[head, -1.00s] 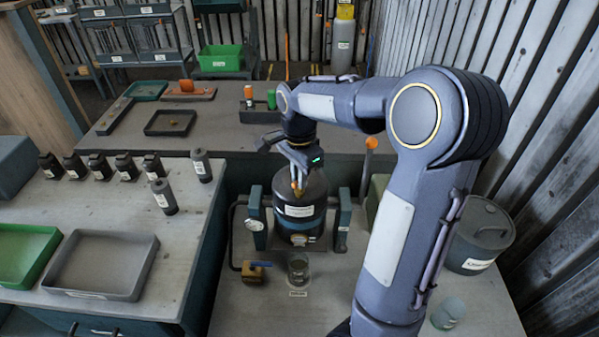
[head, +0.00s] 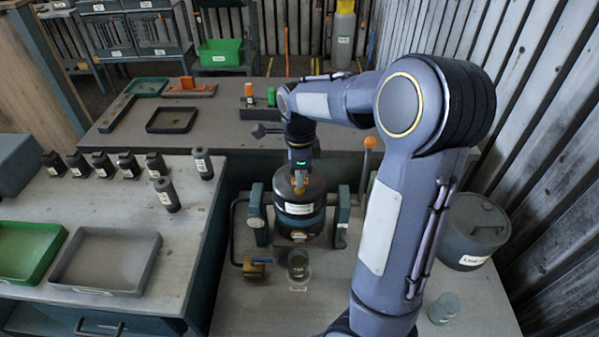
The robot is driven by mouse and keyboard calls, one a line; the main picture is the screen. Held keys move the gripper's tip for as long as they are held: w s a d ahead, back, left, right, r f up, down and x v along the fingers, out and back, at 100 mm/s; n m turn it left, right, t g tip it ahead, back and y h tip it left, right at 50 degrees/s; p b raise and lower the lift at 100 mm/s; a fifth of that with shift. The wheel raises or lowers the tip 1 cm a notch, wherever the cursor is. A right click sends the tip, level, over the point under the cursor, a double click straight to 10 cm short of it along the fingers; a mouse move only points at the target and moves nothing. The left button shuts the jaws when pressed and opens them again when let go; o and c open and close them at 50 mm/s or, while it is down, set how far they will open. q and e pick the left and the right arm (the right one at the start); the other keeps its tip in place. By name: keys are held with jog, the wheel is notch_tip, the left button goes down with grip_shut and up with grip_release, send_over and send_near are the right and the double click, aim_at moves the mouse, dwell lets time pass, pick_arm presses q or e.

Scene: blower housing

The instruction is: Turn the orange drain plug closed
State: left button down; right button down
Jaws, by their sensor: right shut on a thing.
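A dark round housing (head: 315,192) with a white label and a blue-teal band stands between two teal posts on the bench. My right gripper (head: 299,188) points down at its top and is shut on the orange drain plug (head: 299,178). Only small bits of orange show between and beside the fingers, so the plug's turn angle cannot be read. My left gripper is not in view.
An orange-knobbed lever (head: 370,143) stands right of the housing. A grey canister (head: 474,235) stands at the right. My right arm hides part of the bench.

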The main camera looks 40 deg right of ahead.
jog(key=shift+r, duration=0.1)
dwell(0.3)
jog(key=c, duration=1.5)
grip_release()
notch_tip(320, 180, up, 8)
jog(key=shift+f, duration=0.15)
jog(key=s+a+f+n+t+y, duration=0.1)
jog(key=s+a+n+t, duration=0.1)
jog(key=s+a+n, duration=0.3)
jog(key=s+a+f+n+t+y, duration=0.1)
jog(key=s+a+n, duration=0.4)
jog(key=n, duration=0.5)
jog(key=s+a+f+n+t+y, duration=0.1)
jog(key=s+a+n, duration=0.3)
jog(key=s+n, duration=0.4)
jog(key=shift+s+a+f+t+y, duration=0.3)
jog(key=shift+a+t+y, duration=0.1)
jog(key=shift+t, duration=0.4)
